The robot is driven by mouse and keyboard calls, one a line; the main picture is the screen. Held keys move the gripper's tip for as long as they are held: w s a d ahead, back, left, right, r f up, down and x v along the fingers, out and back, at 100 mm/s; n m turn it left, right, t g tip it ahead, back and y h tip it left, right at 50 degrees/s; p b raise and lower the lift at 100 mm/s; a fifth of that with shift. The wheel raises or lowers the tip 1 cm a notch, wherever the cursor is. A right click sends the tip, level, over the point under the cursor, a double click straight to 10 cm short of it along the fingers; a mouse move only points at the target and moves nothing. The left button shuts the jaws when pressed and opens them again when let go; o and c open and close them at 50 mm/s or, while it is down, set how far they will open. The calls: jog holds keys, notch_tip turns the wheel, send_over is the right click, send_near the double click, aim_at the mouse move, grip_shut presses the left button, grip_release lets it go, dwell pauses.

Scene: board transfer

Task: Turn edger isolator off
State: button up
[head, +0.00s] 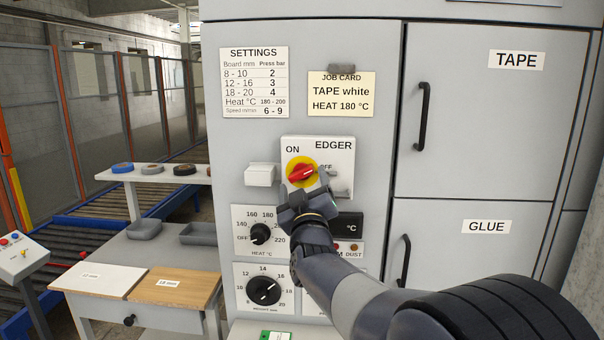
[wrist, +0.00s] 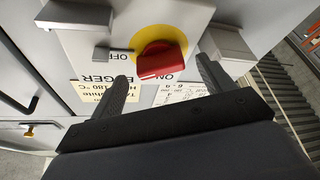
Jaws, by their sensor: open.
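The EDGER isolator is a red rotary handle (head: 301,173) on a yellow disc, on a white box (head: 342,150) marked ON at upper left and OFF at right. The handle lies slanted, its right end higher in the head view; I cannot tell which end is the pointer. My gripper (head: 304,188) is open just below and in front of it, partly covering the box's lower edge. In the wrist view the red handle (wrist: 160,60) shows upside down between the two spread fingers (wrist: 162,70), with gaps on both sides. Contact cannot be told.
TAPE (head: 480,110) and GLUE (head: 470,255) doors with black handles are at right. A bench with boards (head: 175,287) is at left.

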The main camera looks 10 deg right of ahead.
jog(key=shift+x, duration=1.3)
jog(key=shift+c, duration=0.3)
jog(key=c, duration=0.9)
jog(key=shift+f, duration=0.15)
